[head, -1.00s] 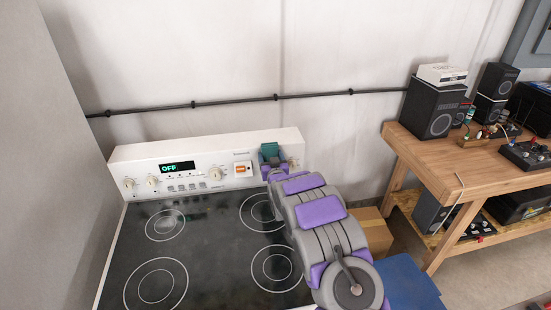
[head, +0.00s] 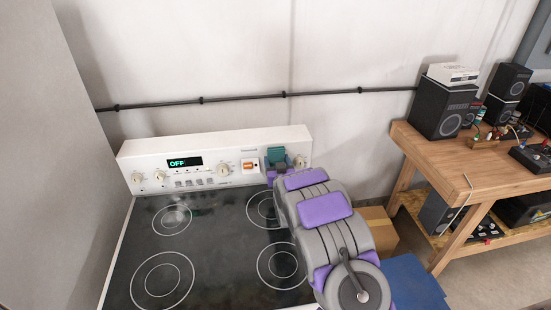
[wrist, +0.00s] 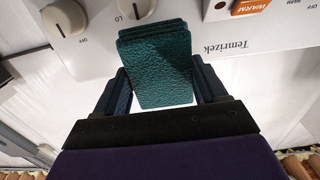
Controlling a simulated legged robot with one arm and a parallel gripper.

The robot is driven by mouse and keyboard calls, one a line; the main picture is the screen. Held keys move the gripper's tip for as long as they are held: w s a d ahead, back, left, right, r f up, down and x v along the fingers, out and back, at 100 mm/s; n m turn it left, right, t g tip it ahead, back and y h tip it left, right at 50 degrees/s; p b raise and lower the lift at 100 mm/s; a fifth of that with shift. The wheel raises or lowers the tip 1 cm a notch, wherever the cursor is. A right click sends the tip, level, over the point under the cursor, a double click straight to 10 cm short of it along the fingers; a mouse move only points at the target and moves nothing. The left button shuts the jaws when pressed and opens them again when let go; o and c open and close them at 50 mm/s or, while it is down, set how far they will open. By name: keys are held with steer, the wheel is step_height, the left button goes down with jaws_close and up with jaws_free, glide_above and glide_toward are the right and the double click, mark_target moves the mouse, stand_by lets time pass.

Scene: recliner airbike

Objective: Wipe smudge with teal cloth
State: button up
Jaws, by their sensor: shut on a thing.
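My gripper (head: 277,168) is shut on the teal cloth (head: 276,155), a thick folded block. It is in front of the right part of the stove's white control panel (head: 222,147), between the orange switch and the rightmost knob. In the wrist view the cloth (wrist: 158,68) stands between the two dark fingers of my gripper (wrist: 163,82), close to the panel; I cannot tell whether it touches. A faint greyish smear, possibly the smudge (head: 178,214), shows at the rear left burner of the black glass cooktop (head: 215,250).
My arm covers the cooktop's right edge. A grey wall panel (head: 30,150) stands close on the left. A cardboard box (head: 378,228) and a blue object (head: 412,282) are right of the stove. A wooden bench (head: 475,160) with speakers stands farther right.

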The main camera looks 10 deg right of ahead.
steer(key=shift+s+d, duration=0.1)
steer(key=shift+s, duration=0.8)
steer(key=shift+s, duration=0.1)
steer(key=shift+s+r, duration=0.1)
steer(key=shift+s, duration=1.3)
steer(key=shift+w, duration=0.2)
steer(key=shift+w+b, duration=0.3)
steer(key=shift+w, duration=3)
steer(key=shift+w, duration=0.95)
steer(key=shift+d, duration=0.1)
